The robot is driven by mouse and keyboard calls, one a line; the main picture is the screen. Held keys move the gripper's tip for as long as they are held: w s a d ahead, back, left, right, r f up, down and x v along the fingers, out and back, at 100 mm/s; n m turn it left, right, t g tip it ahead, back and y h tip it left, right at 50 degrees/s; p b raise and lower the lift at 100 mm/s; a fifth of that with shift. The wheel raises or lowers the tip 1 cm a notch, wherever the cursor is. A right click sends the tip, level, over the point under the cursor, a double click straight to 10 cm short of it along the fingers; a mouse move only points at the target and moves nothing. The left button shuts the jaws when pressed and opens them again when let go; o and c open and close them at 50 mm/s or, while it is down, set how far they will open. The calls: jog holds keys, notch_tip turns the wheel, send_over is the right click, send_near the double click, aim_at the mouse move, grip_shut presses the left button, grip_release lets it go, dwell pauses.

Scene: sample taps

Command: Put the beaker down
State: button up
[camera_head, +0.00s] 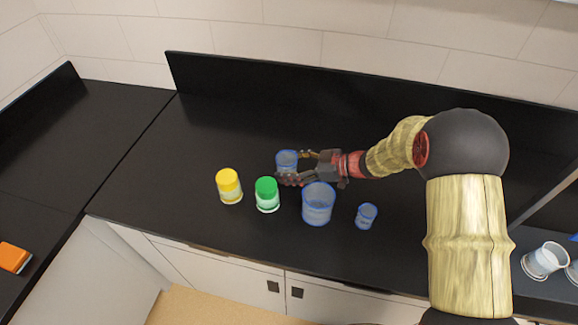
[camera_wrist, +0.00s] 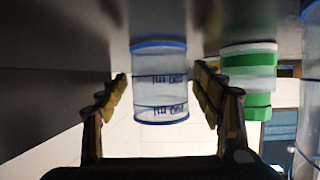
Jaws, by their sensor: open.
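A clear beaker with blue rims (camera_head: 287,160) stands on the black counter (camera_head: 330,120), behind the green-capped jar. My gripper (camera_head: 291,168) reaches in from the right with its fingers open around the beaker. In the wrist view the beaker (camera_wrist: 160,85) is between the two open fingers (camera_wrist: 165,95), with a gap visible on each side. Dark markings show on its wall. In the head view a finger hides the lower part of the beaker.
White cups (camera_head: 545,260) are at the far right. The counter behind and to the left is clear.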

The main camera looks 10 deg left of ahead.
jog(key=shift+r, duration=0.1)
jog(key=shift+d+r, duration=0.2)
jog(key=shift+d, duration=0.1)
jog(key=p+v, duration=0.3)
jog(key=v, duration=0.8)
jog(key=shift+s+d+r, duration=0.1)
jog(key=shift+d, duration=0.1)
